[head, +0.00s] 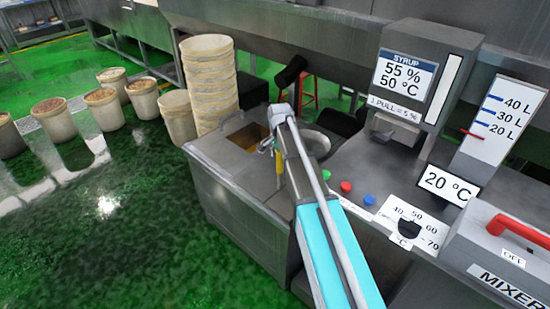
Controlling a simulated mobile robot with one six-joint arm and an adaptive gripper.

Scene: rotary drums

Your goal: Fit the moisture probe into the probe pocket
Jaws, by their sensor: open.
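My arm, with a cyan link, reaches from the bottom edge towards the grey steel cabinet, and its grey far end is over the cabinet top. A small yellow upright piece (278,165) shows just left of the arm, beside a square opening (246,137) in the cabinet top. I cannot tell whether it is the moisture probe. The probe pocket cannot be picked out, and the arm hides part of the cabinet top.
A tall stack of cream tubs (210,85) stands close left of the cabinet (235,200). More tubs (55,120) stand on the green floor. A syrup dispenser (415,75), level gauge (500,120), temperature display (447,184) and mixer box with red handle (515,231) crowd the right.

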